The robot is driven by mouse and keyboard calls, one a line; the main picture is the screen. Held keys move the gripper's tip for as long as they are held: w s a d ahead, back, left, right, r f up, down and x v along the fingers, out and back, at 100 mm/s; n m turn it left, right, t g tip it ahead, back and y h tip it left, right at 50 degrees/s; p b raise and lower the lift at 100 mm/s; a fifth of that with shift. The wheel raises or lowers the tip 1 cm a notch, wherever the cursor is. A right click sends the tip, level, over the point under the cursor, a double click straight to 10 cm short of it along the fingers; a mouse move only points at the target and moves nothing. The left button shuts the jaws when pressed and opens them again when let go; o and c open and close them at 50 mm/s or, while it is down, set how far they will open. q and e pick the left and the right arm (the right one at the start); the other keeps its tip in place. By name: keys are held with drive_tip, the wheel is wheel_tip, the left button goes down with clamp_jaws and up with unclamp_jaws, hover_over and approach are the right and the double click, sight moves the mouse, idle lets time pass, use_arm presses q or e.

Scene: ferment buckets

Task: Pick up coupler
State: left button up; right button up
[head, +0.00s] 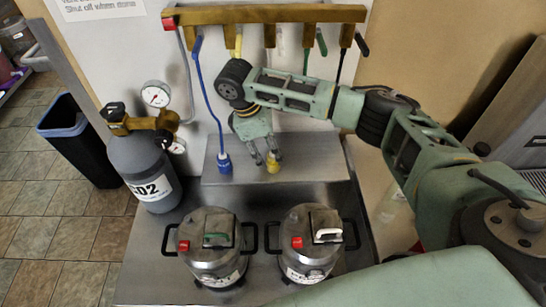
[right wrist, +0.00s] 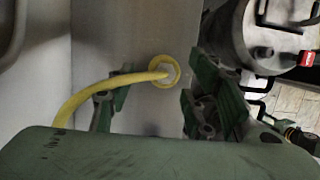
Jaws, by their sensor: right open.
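A yellow coupler (head: 273,162) stands on the steel shelf at the foot of the manifold wall. A blue coupler (head: 225,163) on a blue hose stands to its left on the same shelf. My right gripper (head: 265,157) points down just above and at the yellow coupler, with its fingers apart. In the right wrist view, the yellow coupler (right wrist: 163,70) and its yellow hose show between the open fingers (right wrist: 158,82). I cannot tell whether a finger touches it. In the head view my right gripper hides part of the yellow hose. My left gripper is not in view.
Two steel kegs (head: 211,250) (head: 311,245) with black handles stand in front of the shelf. A grey CO2 cylinder (head: 145,165) with gauges stands at the left. The brass manifold (head: 265,14) with hanging hoses is above. A black bin (head: 80,140) stands farther left.

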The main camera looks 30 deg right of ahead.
sight(274, 168)
drive_tip(key=shift+p+x, duration=0.3)
drive_tip(key=shift+x, duration=0.8)
drive_tip(key=shift+f, duration=0.3)
clamp_jaws()
